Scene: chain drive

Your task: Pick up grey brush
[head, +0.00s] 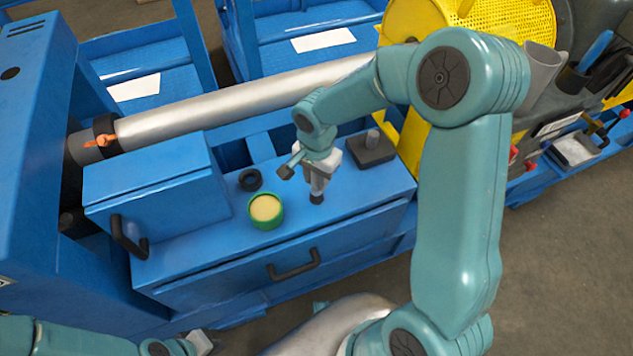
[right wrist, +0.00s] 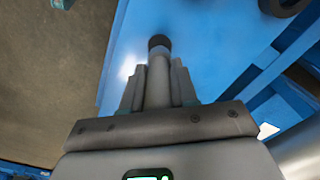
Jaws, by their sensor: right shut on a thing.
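The grey brush (right wrist: 158,85) is a grey cylinder with a dark round tip, seen in the right wrist view between the two fingers of my right gripper (right wrist: 158,88). My right gripper is shut on it. In the head view my right gripper (head: 317,178) points down over the blue cabinet top (head: 345,190). The brush's dark tip (head: 316,198) shows below the fingers; I cannot tell whether it touches the top. My left gripper (head: 199,343) is at the bottom left, in front of the cabinet, and its jaws are not clear.
A green tin with pale yellow contents (head: 265,210) and a black ring (head: 250,180) stand left of my right gripper. A dark block with a grey peg (head: 372,150) is to its right. A blue box (head: 160,190) and a long metal shaft (head: 230,100) are at left and behind.

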